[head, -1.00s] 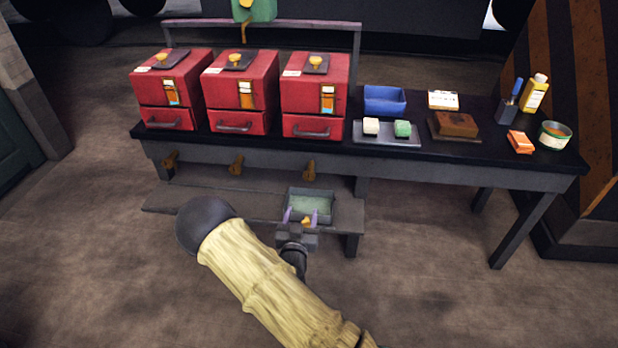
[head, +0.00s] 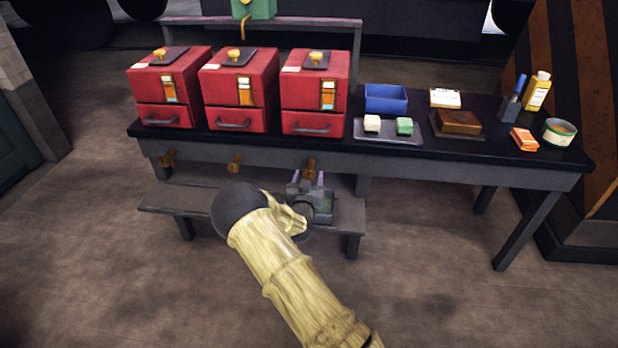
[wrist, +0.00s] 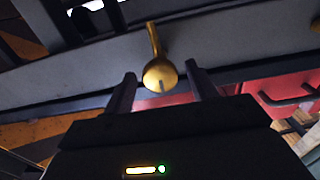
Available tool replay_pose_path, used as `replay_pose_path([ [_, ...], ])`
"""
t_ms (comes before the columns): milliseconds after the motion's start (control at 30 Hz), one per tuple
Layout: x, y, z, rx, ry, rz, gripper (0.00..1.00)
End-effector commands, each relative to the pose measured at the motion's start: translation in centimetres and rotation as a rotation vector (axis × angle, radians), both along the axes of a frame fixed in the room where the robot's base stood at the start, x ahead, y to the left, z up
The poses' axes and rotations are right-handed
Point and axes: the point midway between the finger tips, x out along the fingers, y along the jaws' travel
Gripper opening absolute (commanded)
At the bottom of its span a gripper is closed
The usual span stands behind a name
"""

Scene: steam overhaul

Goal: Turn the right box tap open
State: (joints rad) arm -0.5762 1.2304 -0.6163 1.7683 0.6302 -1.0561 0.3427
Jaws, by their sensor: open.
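The right box tap (head: 310,168) is a small brass tap on the front of the bench, below the right red box (head: 314,92). In the wrist view the tap (wrist: 158,76) shows as a round brass end with a narrow stem running up from it. My gripper (head: 307,178) is open just below and in front of the tap in the head view. In the wrist view my gripper's two dark fingers (wrist: 160,70) stand apart on either side of the brass end, with gaps visible. I cannot tell how deep the tap sits between them.
Two more brass taps, the middle one (head: 235,162) and the left one (head: 168,158), sit along the same bench front. The floor in front is clear.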

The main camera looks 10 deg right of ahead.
Motion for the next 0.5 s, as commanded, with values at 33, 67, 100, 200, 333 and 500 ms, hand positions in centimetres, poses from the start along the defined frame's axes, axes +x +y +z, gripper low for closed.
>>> replay_pose_path([
  [33,0.62,-0.21,-0.12,-0.001,-0.002,0.000,0.57],
  [67,0.88,-0.31,-0.10,-0.001,-0.002,0.000,0.57],
  [100,1.17,-0.40,-0.07,0.000,-0.001,0.000,0.57],
  [200,1.54,-0.52,-0.01,0.000,0.000,0.000,0.57],
  [333,1.60,-0.53,0.04,0.000,0.000,0.000,0.57],
  [500,1.58,-0.51,0.04,0.000,0.000,0.000,0.47],
])
